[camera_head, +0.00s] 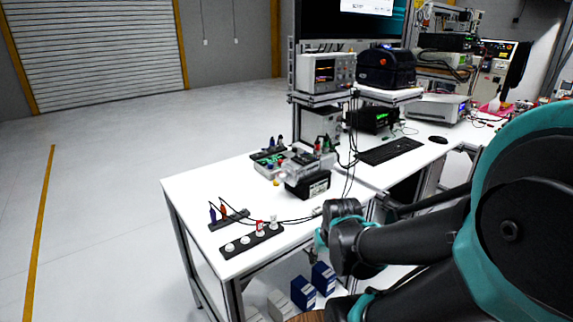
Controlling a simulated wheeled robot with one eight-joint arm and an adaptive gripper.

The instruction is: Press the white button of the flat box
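A flat black strip-shaped box (252,241) lies near the front left edge of the white table. Several white round pieces sit along its top, one of them a white button-like piece (230,247) at its left end. A red-and-white piece (260,228) stands toward its right end. A pale grey flat box (265,170) with small coloured parts lies farther back; I cannot tell whether it has a white button. My black and teal arm fills the right side, its nearest visible joint right of the strip. My gripper cannot be made out.
The white table (185,185) is bare at its left. Blue boxes (303,292) are below the table. A keyboard (388,151) lies behind.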

